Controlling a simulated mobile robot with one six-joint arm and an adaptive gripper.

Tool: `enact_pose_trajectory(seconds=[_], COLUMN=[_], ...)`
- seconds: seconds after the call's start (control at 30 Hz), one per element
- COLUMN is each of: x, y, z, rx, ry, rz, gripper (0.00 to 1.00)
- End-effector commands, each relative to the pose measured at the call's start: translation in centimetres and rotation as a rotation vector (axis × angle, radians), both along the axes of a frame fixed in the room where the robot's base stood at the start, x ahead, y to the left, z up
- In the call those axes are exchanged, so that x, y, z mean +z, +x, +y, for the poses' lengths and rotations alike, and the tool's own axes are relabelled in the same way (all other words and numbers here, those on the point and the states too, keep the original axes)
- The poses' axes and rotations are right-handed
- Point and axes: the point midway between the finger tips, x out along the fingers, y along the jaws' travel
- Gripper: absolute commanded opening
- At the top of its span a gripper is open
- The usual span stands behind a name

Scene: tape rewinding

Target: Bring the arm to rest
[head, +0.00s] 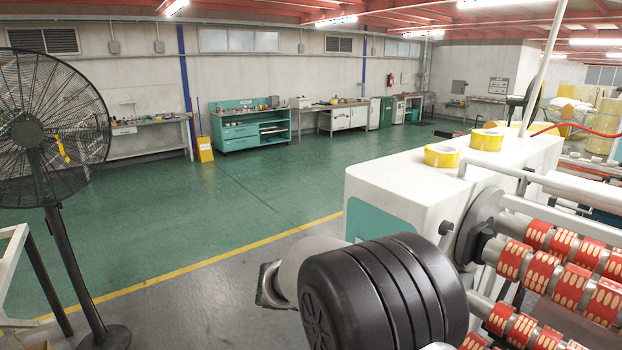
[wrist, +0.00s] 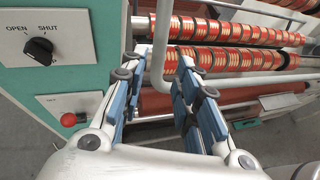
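My gripper (wrist: 160,66) shows in the wrist view with its two blue-padded fingers spread apart. It is open, and nothing is visibly clamped between the pads. A bent grey pipe (wrist: 162,45) of the machine shows in the gap between the fingers; I cannot tell how far beyond them it lies. In the head view, a large dark rounded joint of my arm (head: 385,290) fills the lower middle, in front of the machine. The gripper itself cannot be made out there.
The white machine (head: 400,185) carries yellow tape rolls (head: 441,157) on top and red printed rolls (head: 573,286) at right. A black OPEN/SHUT knob (wrist: 39,51) and a red button (wrist: 68,119) are left of the fingers. A fan (head: 30,130) stands left; green floor (head: 240,200) is clear.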

Motion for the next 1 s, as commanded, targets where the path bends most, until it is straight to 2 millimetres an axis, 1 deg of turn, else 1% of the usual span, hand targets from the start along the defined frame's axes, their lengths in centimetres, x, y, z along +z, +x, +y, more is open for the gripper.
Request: enact_pose_trajectory(seconds=[0.03,0.07,0.1,0.17,0.2,0.27,0.3,0.37,0.4,0.47,0.5,0.6,0.7,0.8,0.9,1.0], x=[0.4,0.5,0.6,0.7,0.7,0.5,0.4,0.0,-0.3,-0.8,-1.2,-2.3,-3.4,-4.3,-4.8,-5.1], y=[-2.1,-3.4,-5.1,-7.7,-9.4,-12.1,-13.8,-16.3,-17.9,-20.2,-21.7,-25.0,-27.5,-29.2,-30.2,-30.6], z=[-1.4,-2.0,-2.8,-3.6,-4.0,-4.4,-4.6,-4.5,-4.4,-4.0,-3.6,-2.4,-1.0,0.3,1.2,1.8], rx=[-0.072,-0.116,-0.178,-0.27,-0.332,-0.427,-0.492,-0.59,-0.658,-0.757,-0.824,-0.995,-1.155,-1.288,-1.38,-1.432], ry=[0.086,0.139,0.208,0.31,0.378,0.479,0.544,0.641,0.707,0.801,0.866,1.021,1.166,1.281,1.361,1.405], rz=[-0.057,-0.09,-0.136,-0.206,-0.255,-0.328,-0.379,-0.455,-0.506,-0.584,-0.636,-0.764,-0.879,-0.967,-1.026,-1.055], gripper=[0.29,0.29,0.29,0.29,0.29,0.29,0.29,0.29,0.29,0.29,0.29,0.29,0.29,0.29,0.29,0.29])
